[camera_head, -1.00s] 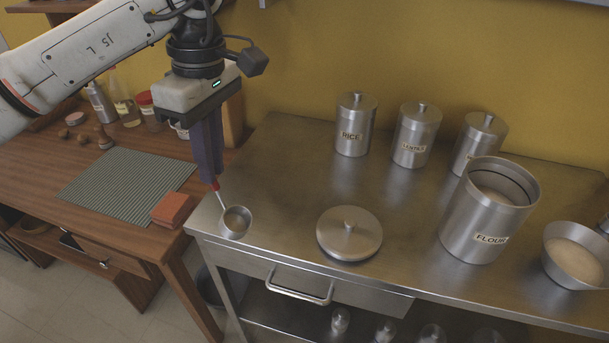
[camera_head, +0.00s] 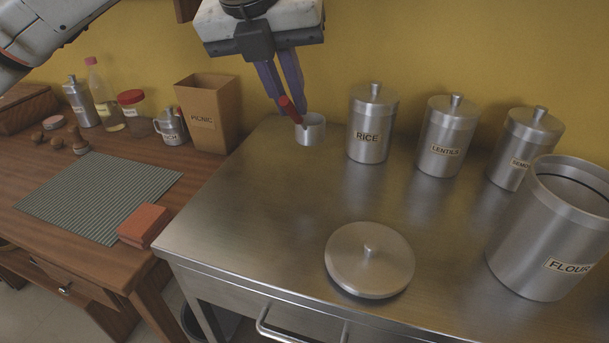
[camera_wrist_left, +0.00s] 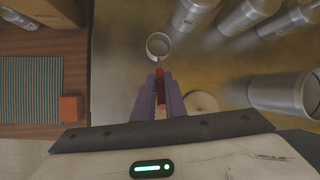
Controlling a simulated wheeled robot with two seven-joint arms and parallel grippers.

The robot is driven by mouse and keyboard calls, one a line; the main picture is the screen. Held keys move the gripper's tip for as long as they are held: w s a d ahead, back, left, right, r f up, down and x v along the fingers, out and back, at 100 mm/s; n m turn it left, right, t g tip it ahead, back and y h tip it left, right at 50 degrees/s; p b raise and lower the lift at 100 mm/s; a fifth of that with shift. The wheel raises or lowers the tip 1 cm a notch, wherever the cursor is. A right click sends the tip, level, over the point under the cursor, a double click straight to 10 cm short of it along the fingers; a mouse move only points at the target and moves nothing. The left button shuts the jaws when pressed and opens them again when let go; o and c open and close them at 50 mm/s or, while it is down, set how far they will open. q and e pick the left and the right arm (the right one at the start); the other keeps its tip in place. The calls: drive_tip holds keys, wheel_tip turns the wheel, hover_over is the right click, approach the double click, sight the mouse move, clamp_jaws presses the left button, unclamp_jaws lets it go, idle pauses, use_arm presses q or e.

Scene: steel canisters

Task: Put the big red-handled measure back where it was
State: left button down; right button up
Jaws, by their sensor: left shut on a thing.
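The measure (camera_head: 311,130) is a small steel cup with a red handle. My left gripper (camera_head: 289,103) is shut on the red handle, which slants up and left from the cup. The cup is over the back left of the steel counter, left of the rice canister. I cannot tell whether its bottom touches the counter. In the left wrist view, the cup (camera_wrist_left: 158,47) shows beyond the fingertips (camera_wrist_left: 160,78), its opening facing the camera. My right gripper is not in view.
Steel canisters of rice (camera_head: 367,128) and lentils (camera_head: 446,140), and another (camera_head: 522,152), stand at the back. An open flour canister (camera_head: 545,240) stands right, its lid (camera_head: 369,260) in front. A picnic box (camera_head: 208,115) is on the wooden table. The counter's middle is clear.

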use_arm(q)
wheel_tip(320, 180, down, 9)
drive_tip(key=b, duration=0.1)
drive_tip(key=shift+f, duration=0.15)
drive_tip(key=c, duration=1.8)
unclamp_jaws()
drive_tip(key=p+v, duration=0.1)
drive_tip(key=v, duration=1.1)
